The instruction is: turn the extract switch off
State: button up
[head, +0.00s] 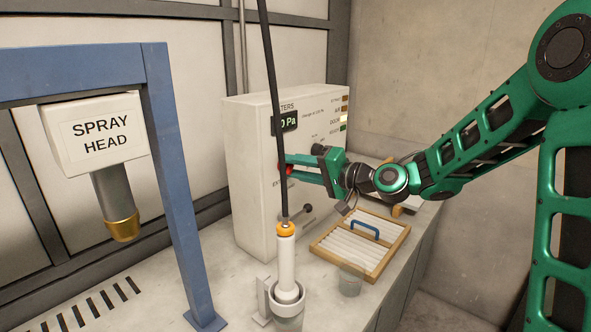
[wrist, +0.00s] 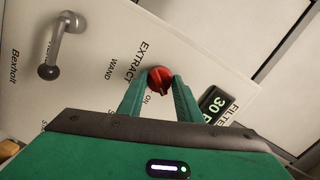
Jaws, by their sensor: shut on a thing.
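The extract switch is a round red knob (wrist: 160,76) on the white panel face, with "EXTRACT" printed beside it and "ON" near it in the wrist view. A dark notch shows on its near edge; I cannot tell for certain which setting it points to. My gripper (wrist: 158,84) has a green finger on each side of the knob and is shut on it. In the head view my gripper (head: 284,168) reaches in from the right to the front of the white control box (head: 250,150), and only a bit of red shows at its fingertips.
A grey lever (wrist: 62,45) with a dark ball end sticks out from the same panel. A green display (head: 286,121) sits above. A dark hose rises from a white wand (head: 286,262) in front of the box. A wood-framed filter (head: 338,243) and a clear cup (head: 350,279) are on the bench.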

jog(key=n, duration=0.3)
jog(key=shift+s+f+n+h, duration=0.15)
jog(key=shift+f+n+h, duration=0.15)
jog(key=shift+n, duration=1.1)
jog(key=shift+t, duration=0.3)
jog(key=o, duration=1)
jog(key=shift+o, duration=0.2)
jog(key=shift+r, duration=0.1)
